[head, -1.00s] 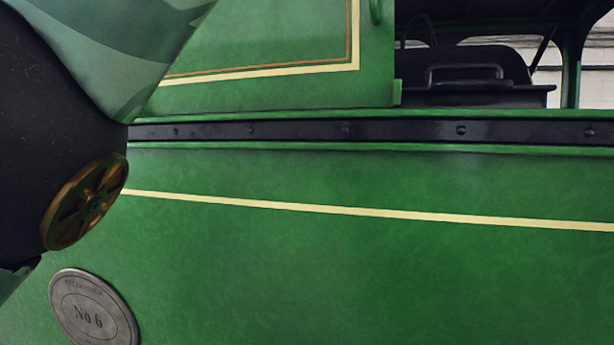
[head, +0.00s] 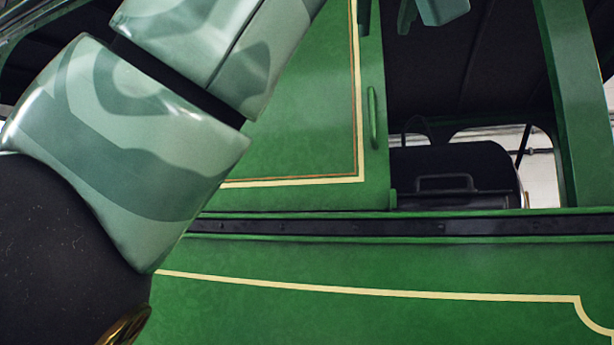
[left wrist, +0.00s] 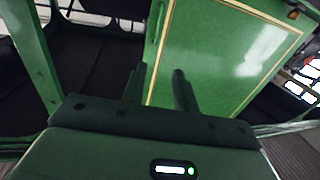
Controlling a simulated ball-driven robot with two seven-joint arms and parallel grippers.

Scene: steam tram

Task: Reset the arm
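My left arm comes in from the left in the head view, its pale green camouflage links crossing in front of the green tram side (head: 400,262). At the top edge, right of the cab door panel, small green pieces that look like part of my left gripper (head: 408,14) hang in front of the cab opening, mostly cut off. In the left wrist view, the left gripper (left wrist: 158,76) has two dark fingers standing apart with nothing between them. The lined green panel (left wrist: 225,55) is beyond them. My right gripper is in no view.
The cab opening (head: 470,95) is dark, with a black handled box-like part (head: 447,185) inside and a green post (head: 578,100) at right. A dark riveted rail (head: 400,226) runs along the side. An upright handle (head: 372,118) is on the panel's edge.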

